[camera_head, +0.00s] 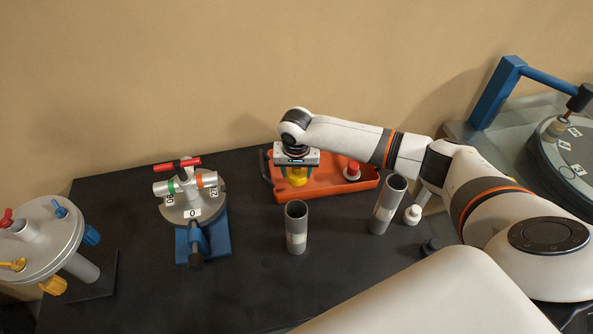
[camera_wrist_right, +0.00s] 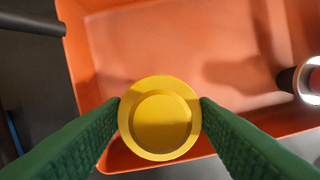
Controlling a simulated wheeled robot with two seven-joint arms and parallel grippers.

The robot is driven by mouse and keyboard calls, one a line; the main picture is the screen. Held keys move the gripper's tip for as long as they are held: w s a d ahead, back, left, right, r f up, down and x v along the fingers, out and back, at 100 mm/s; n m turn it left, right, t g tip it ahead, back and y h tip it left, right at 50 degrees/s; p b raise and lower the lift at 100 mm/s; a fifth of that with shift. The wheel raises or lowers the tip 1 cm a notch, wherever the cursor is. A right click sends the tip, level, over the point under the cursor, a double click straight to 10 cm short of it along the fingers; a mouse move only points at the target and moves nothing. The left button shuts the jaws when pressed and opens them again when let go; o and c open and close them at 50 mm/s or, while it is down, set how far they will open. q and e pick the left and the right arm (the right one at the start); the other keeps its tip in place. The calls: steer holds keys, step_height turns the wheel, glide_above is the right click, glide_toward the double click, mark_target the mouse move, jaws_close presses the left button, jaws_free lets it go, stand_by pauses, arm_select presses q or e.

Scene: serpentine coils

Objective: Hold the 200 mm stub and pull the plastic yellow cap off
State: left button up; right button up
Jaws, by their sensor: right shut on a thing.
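My right gripper (camera_head: 296,168) points down over the orange tray. It is shut on the yellow cap (camera_head: 297,178). In the right wrist view the round cap (camera_wrist_right: 160,118) sits between the green finger pads (camera_wrist_right: 160,108), with the tray floor behind it. I cannot tell whether the cap touches the tray. Two grey tubes stand upright on the black table: a nearer one (camera_head: 296,228) and one farther right (camera_head: 387,205). Both have open tops and pale labels that I cannot read, so I cannot tell which is the 200 mm stub. My left gripper is not in view.
The orange tray (camera_head: 345,188) also holds a red-and-white piece (camera_head: 352,170). A small white piece (camera_head: 412,214) stands by the right tube. A grey device on a blue base (camera_head: 203,243) and a round flanged vessel (camera_head: 45,235) stand left. The table's front middle is clear.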

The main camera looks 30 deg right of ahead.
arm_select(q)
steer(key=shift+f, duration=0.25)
arm_select(e)
steer(key=shift+f, duration=0.15)
steer(key=o, duration=1.1)
steer(key=shift+c, duration=0.2)
